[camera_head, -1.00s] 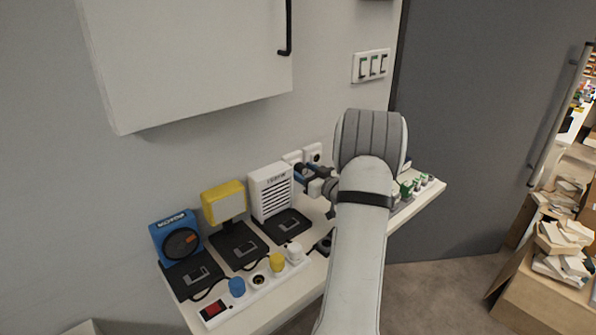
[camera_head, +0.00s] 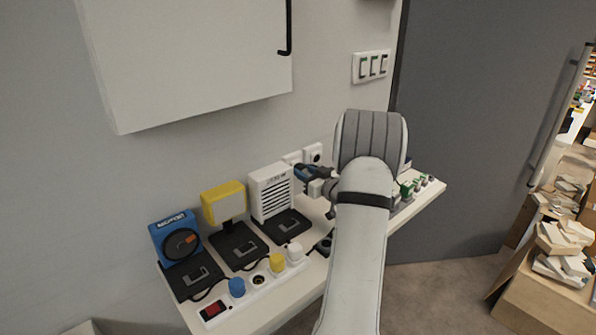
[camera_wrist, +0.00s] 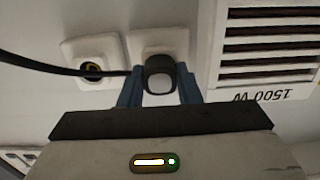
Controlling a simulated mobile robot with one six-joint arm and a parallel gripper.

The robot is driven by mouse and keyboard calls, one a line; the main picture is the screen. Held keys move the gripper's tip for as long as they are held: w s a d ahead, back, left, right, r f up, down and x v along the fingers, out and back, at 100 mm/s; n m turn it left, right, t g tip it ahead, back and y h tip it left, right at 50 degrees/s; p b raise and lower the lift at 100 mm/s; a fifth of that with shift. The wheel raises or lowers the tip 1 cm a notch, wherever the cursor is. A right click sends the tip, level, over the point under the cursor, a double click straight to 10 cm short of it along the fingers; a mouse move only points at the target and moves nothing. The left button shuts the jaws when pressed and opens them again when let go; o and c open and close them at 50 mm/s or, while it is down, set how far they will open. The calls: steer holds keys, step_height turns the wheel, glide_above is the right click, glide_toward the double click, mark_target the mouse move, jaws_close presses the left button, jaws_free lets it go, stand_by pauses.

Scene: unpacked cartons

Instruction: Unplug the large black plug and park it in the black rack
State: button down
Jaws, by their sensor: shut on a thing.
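The large black plug (camera_wrist: 159,76) shows end-on in the wrist view, with a grey end face and a black cable running off to the left. It is at a white wall socket (camera_wrist: 150,43); I cannot tell whether it is fully seated. My gripper (camera_wrist: 160,92) is shut on the plug, one blue finger on each side. In the head view my gripper (camera_head: 310,173) is at the wall, right of the white heater, and the plug is hidden there. A dark item (camera_head: 324,244) on the shelf, partly behind my arm, may be the black rack; I cannot tell.
A second wall socket (camera_head: 313,153) is beside the held plug. The white heater (camera_head: 270,193), yellow lamp (camera_head: 224,203) and blue device (camera_head: 176,238) stand along the wall. A power strip (camera_head: 256,285) with several plugs lies in front. A cabinet (camera_head: 195,60) hangs above.

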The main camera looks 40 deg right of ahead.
steer(key=s, duration=0.6)
steer(key=shift+d, duration=0.2)
stand_by(0.9)
stand_by(0.5)
